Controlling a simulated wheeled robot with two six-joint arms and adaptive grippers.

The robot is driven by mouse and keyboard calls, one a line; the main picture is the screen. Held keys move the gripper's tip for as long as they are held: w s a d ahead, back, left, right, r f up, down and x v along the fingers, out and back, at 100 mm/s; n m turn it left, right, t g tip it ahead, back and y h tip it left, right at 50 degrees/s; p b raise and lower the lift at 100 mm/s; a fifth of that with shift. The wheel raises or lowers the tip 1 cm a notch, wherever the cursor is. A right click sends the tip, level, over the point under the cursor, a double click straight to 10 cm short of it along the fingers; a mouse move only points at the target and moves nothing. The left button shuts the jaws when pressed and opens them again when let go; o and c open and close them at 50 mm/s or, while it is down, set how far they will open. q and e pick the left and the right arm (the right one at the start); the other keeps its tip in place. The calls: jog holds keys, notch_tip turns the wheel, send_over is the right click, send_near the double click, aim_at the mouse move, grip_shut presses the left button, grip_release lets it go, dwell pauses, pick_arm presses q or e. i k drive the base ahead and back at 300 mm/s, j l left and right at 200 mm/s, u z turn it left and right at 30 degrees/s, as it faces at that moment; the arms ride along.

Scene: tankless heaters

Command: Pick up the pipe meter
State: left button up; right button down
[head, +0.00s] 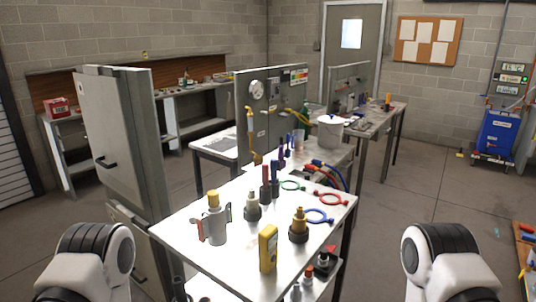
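A yellow handheld device with a small display (268,248) stands upright at the front edge of the white table (185,223); it looks like a meter. To its left, a grey cylinder with a yellow top and side handles (215,222) stands on the same table. I cannot tell for sure which of these is the pipe meter. Only rounded white and black links of my two arms show, at the lower left and lower right, both apart from the table. Neither gripper is in view.
Brass-topped fittings (298,227) (252,207), red and blue tools (266,181) and coloured rings (319,216) share the tabletop. A tall grey cabinet (117,135) stands close at left. Grey panels (262,110) rise behind.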

aim_at(268, 237)
jog(key=i+l+u, duration=0.15)
jog(key=l+u, duration=0.15)
jog(key=i+l+u, duration=0.15)
jog(key=l+u, duration=0.45)
jog(key=i+l+u, duration=0.1)
jog(key=l+u, duration=0.2)
jog(key=l, duration=0.2)
